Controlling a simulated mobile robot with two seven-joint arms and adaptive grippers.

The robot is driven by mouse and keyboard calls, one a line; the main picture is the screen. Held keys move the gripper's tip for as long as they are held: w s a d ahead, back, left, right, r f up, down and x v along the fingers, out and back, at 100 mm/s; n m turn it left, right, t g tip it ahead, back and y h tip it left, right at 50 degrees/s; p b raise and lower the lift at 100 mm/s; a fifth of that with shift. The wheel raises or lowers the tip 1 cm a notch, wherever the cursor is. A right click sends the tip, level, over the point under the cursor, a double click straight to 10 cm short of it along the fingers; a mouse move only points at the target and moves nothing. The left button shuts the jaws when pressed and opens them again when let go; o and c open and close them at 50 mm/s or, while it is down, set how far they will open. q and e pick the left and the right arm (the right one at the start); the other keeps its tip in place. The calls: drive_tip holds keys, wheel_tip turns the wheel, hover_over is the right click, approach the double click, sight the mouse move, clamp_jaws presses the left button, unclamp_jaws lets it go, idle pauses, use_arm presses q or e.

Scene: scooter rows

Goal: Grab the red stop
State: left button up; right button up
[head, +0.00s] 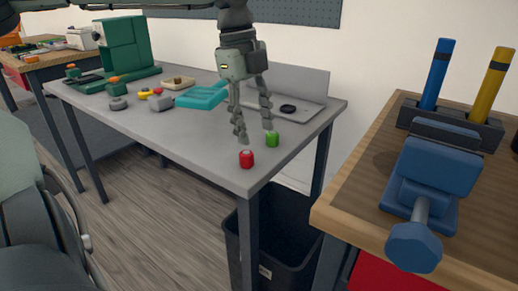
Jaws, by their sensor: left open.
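A small red stop (246,159) stands on the grey table (180,140) near its front right corner. A small green stop (272,139) stands a little behind it and to the right. My left gripper (255,132) hangs over the table with its fingers pointing down. The fingers are spread and nothing is between them. The fingertips are just behind and above the red stop, with the green stop close by the right finger. My right gripper is not in view.
A teal tray (203,96), a grey plate with a dark disc (288,108) and a green machine (120,50) are farther back. A wooden bench with a blue vise (432,172) stands at right. A dark bin (284,250) is below.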

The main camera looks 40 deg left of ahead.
sight(246, 152)
use_arm(q)
drive_tip(key=shift+s+a+r+g+y, duration=0.15)
drive_tip(key=shift+a+r+g+y, duration=0.1)
drive_tip(key=shift+a+y, duration=0.15)
drive_tip(key=shift+s+a+r+g+y, duration=0.15)
drive_tip(key=shift+a+g+y, duration=0.15)
drive_tip(key=shift+a, duration=0.2)
drive_tip(key=shift+a+f, duration=0.1)
drive_tip(key=shift+f, duration=0.25)
wheel_tip(246, 152, down, 7)
drive_tip(key=shift+w+r+p, duration=0.1)
drive_tip(key=shift+p, duration=0.35)
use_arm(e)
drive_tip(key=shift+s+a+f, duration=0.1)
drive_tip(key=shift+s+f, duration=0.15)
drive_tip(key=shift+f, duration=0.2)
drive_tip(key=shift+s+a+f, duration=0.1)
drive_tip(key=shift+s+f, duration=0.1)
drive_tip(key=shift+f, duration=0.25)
use_arm(q)
drive_tip(key=shift+c, duration=0.6)
drive_tip(key=c, duration=0.9)
